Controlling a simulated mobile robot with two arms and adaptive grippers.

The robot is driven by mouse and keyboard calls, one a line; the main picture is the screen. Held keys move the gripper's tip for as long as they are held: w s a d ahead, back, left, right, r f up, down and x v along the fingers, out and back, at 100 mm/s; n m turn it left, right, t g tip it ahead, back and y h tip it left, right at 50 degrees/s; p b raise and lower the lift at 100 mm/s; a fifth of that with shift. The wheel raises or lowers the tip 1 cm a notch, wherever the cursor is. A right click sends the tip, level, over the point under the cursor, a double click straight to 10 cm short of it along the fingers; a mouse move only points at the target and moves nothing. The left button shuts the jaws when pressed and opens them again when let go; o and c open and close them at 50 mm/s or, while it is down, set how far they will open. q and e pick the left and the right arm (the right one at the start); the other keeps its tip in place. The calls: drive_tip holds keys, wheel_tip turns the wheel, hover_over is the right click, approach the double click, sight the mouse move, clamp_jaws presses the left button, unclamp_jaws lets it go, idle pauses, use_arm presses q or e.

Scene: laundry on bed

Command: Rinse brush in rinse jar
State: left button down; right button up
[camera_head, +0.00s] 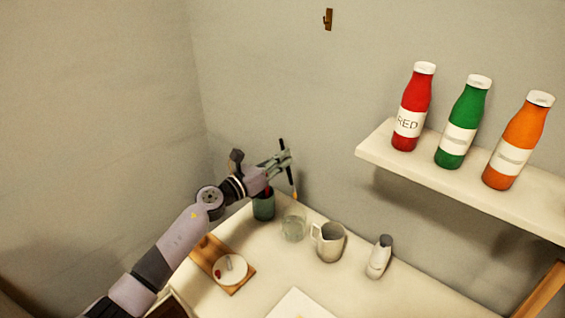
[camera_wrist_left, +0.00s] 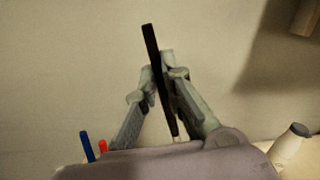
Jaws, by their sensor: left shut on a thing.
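My left gripper (camera_head: 283,163) is shut on a thin brush (camera_head: 287,165) with a dark handle. The brush hangs almost upright, its orange-yellow tip pointing down, above the clear glass jar (camera_head: 293,224). The tip looks apart from the jar's rim. In the left wrist view my left gripper (camera_wrist_left: 163,85) has its fingers around the black brush handle (camera_wrist_left: 151,45), which tilts slightly. The brush tip is hidden in that view. My right gripper is not in view.
A grey mug (camera_head: 329,242) and white bottle (camera_head: 379,257) stand right of the jar. A round palette (camera_head: 230,269) lies on a wooden board. Red (camera_head: 412,108), green and orange bottles stand on the shelf (camera_head: 380,150).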

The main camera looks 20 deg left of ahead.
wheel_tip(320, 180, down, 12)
drive_tip(key=b, duration=1.1)
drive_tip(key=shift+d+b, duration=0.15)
drive_tip(key=shift+b, duration=0.25)
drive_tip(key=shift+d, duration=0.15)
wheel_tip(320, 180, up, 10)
drive_tip(key=p, duration=1)
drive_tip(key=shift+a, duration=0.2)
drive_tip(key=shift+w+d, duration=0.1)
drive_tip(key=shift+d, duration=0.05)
idle(0.4)
